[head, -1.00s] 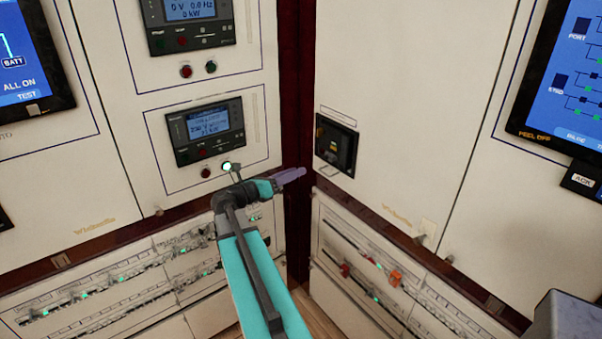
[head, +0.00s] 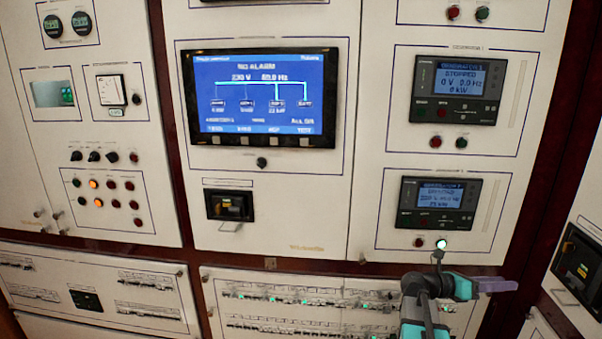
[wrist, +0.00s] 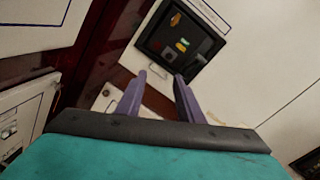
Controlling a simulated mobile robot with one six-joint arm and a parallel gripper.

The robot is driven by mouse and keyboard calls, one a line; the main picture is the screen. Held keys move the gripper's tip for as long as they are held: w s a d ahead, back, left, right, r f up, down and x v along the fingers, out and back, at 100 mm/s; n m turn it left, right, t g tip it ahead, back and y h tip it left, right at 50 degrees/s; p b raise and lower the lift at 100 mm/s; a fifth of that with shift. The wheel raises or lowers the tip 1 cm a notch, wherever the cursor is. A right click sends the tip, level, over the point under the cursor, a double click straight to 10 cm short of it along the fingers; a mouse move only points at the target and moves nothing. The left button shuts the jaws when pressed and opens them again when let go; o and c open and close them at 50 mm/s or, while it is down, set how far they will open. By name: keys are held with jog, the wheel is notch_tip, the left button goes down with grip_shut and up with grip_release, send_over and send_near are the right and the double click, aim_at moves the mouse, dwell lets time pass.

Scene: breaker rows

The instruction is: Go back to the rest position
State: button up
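My gripper (head: 497,286) is at the lower right of the head view, at the end of my teal and dark grey arm. Its purple fingers point right, in front of the dark red gap between two cabinet faces. In the wrist view the two purple fingers (wrist: 160,82) stand apart with nothing between them. Beyond them is a black recessed breaker unit (wrist: 182,42) with small coloured parts on a white panel. The fingers look apart from it, though the distance is hard to judge.
The blue "NO ALARM" screen (head: 262,97) is at centre. Two generator displays (head: 456,90) are at right, with a lit green button (head: 441,244) just above my arm. Breaker rows (head: 290,305) run along the bottom. A black breaker (head: 230,206) sits below the screen.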

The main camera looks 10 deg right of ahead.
jog(key=w+a+f+n+t+y, duration=0.1)
jog(key=a+f, duration=0.5)
jog(key=f, duration=0.3)
jog(key=a+f+n+t+y, duration=0.1)
jog(key=a+f+y, duration=0.1)
jog(key=a+f, duration=0.55)
jog(key=w+a+f+n+t+y, duration=0.1)
jog(key=a+f, duration=0.4)
jog(key=f, duration=0.6)
jog(key=s+a+f+m+g+y, duration=0.2)
jog(key=s+a+f+m+y, duration=0.25)
jog(key=s+a+f, duration=0.55)
jog(key=s+a+f+m+g+y, duration=0.1)
jog(key=s+a+f+m+y, duration=0.3)
jog(key=s+a+f, duration=0.6)
jog(key=s+a+f+m+y, duration=0.1)
jog(key=a+f+m+y, duration=0.1)
jog(key=a+m, duration=0.4)
jog(key=s+a+f+m+g+y, duration=0.1)
jog(key=s+a+f+m+y, duration=0.1)
jog(key=a+m, duration=0.5)
jog(key=shift+f+m+y+b, duration=0.35)
jog(key=shift+m+y+b, duration=0.1)
jog(key=shift+m, duration=0.7)
jog(key=shift+s, duration=0.1)
